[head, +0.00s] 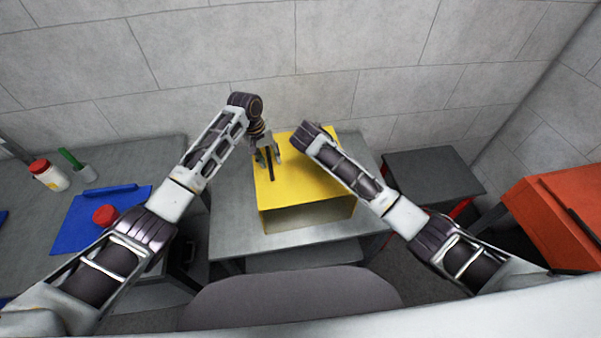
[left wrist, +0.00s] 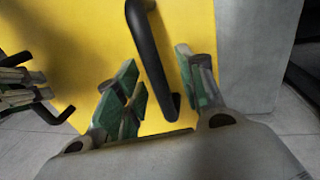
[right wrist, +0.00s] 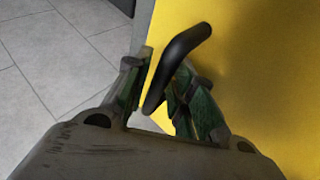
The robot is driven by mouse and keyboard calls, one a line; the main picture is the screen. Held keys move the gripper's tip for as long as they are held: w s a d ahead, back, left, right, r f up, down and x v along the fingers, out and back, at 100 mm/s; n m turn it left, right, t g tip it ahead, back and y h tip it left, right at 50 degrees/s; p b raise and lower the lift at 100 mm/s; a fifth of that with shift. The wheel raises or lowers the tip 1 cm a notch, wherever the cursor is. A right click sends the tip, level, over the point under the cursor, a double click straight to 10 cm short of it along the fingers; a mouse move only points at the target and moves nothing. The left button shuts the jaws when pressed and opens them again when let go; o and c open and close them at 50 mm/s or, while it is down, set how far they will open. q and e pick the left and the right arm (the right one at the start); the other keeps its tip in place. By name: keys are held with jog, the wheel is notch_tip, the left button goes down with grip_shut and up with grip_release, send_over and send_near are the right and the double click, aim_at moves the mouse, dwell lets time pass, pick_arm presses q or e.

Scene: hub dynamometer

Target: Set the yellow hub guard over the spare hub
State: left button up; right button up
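The yellow hub guard (head: 318,184) is a box with a shaded front, at the middle of the grey table (head: 232,220). It appears to rest there. Black bar handles stand on its top; one shows in the left wrist view (left wrist: 152,55) and one in the right wrist view (right wrist: 178,62). My left gripper (head: 268,158) is open, its fingers on either side of the left handle with gaps showing (left wrist: 160,88). My right gripper (right wrist: 160,85) looks open around the right handle; my own arm hides it in the head view. I cannot see the spare hub.
A dark stand (head: 432,174) and an orange cabinet (head: 555,215) are at right. A grey seat-like shape (head: 290,300) is in front.

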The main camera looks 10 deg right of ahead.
pick_arm(q)
jog(key=c, duration=0.6)
pick_arm(e)
grip_shut()
pick_arm(q)
grip_shut()
jog(key=shift+w+r+p, duration=0.15)
jog(key=shift+r+p, duration=0.15)
jog(key=shift+r, duration=0.1)
pick_arm(e)
jog(key=shift+w+r, duration=0.1)
jog(key=shift+r, duration=0.25)
